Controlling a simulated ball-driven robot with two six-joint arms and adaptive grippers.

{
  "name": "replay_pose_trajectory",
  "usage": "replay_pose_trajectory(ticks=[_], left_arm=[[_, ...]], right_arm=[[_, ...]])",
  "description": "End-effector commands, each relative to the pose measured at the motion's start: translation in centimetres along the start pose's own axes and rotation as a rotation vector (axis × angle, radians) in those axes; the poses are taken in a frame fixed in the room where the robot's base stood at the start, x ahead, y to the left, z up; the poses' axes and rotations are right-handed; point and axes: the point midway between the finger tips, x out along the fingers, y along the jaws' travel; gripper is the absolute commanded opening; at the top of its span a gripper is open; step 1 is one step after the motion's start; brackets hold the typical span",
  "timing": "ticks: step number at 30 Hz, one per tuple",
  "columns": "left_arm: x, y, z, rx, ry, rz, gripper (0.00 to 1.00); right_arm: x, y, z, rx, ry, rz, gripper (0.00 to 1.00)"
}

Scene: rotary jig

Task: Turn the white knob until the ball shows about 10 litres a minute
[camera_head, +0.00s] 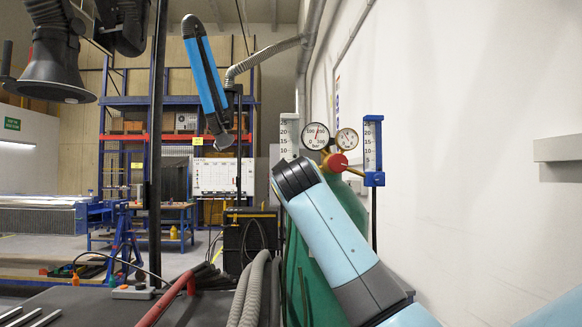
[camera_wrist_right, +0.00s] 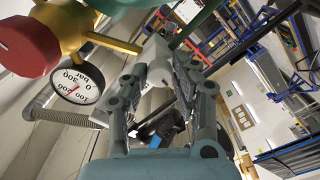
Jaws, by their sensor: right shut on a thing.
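A white flow scale (camera_head: 288,135) with numbers stands left of the gauges in the head view; its lower part is hidden behind my right arm. A second scale in a blue frame (camera_head: 372,150) stands to the right. I cannot make out a ball in either. In the right wrist view my right gripper (camera_wrist_right: 160,90) has its two fingers closed on the white knob (camera_wrist_right: 154,76), which sits between them and is partly covered. In the head view my right arm hides the gripper and knob. My left gripper is not in view.
A green gas cylinder (camera_head: 312,270) carries a brass regulator with a red knob (camera_head: 337,163) and two round gauges, (camera_head: 316,135) and (camera_head: 347,139), close beside my arm. The wall (camera_head: 450,150) is close on the right. Grey hoses (camera_head: 250,290) lie at the front.

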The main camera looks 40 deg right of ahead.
Motion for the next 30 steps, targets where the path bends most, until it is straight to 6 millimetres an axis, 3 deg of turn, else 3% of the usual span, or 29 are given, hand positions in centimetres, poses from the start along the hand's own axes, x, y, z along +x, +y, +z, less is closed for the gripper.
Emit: replay_pose_trajectory(ticks=[3, 15, 30], left_arm=[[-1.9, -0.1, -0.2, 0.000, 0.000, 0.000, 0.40], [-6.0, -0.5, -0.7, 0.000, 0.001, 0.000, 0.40], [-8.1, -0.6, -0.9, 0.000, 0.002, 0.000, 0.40]], right_arm=[[0.0, 0.3, -0.3, -0.109, -0.002, -0.003, 0.00], [0.0, 0.2, -0.2, -0.450, -0.002, -0.004, 0.00], [0.0, 0.0, 0.0, -0.649, 0.000, -0.002, 0.00]])
